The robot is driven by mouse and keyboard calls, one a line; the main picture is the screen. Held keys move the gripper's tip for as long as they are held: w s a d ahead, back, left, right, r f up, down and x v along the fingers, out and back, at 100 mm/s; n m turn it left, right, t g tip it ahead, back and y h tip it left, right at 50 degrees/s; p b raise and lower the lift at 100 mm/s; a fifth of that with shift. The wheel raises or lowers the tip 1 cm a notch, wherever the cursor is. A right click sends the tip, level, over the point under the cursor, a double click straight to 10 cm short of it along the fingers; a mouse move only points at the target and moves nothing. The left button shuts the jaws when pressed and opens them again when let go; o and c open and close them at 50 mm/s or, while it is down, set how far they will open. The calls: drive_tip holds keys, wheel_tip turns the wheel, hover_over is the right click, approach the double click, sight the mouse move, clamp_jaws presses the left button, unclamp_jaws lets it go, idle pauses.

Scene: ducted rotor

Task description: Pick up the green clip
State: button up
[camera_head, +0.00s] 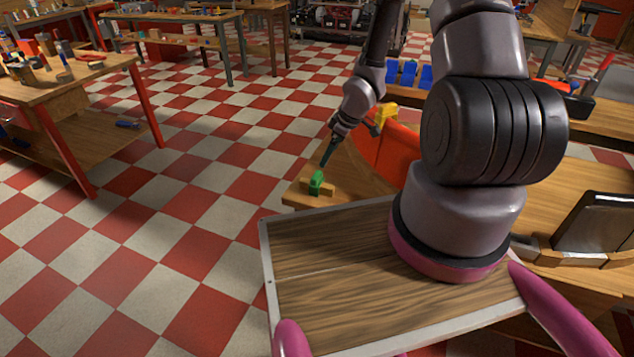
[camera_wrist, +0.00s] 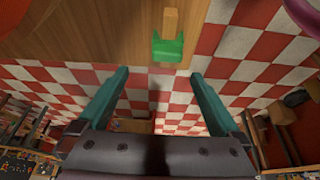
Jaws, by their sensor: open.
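The green clip (camera_head: 317,182) sits at the near left corner of a wooden table (camera_head: 300,199), by a small light wooden block. In the wrist view the green clip (camera_wrist: 168,47) shows at the table's edge, at the end of the light wooden block (camera_wrist: 170,20). My gripper (camera_head: 325,164) is right beside and above the clip in the head view. In the wrist view my gripper (camera_wrist: 160,75) has its two teal fingers spread wide apart, with nothing between them. The clip appears beyond the fingertips, roughly centred between them.
An orange-red curved piece (camera_head: 388,150) and a yellow object (camera_head: 386,114) stand on the table to the right of my gripper. Blue bins (camera_head: 408,74) stand behind. Open checkered floor (camera_head: 190,200) lies to the left of the table corner.

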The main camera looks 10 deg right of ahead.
sight(319, 175)
drive_tip(key=x, duration=0.4)
drive_tip(key=s+x, duration=0.1)
drive_tip(key=x, duration=0.1)
drive_tip(key=shift+w+a, duration=0.1)
drive_tip(key=shift+a, duration=0.2)
drive_tip(key=shift+s+x, duration=0.2)
drive_tip(key=shift+x, duration=2.75)
drive_tip(key=shift+f, duration=0.1)
drive_tip(key=c, duration=1.3)
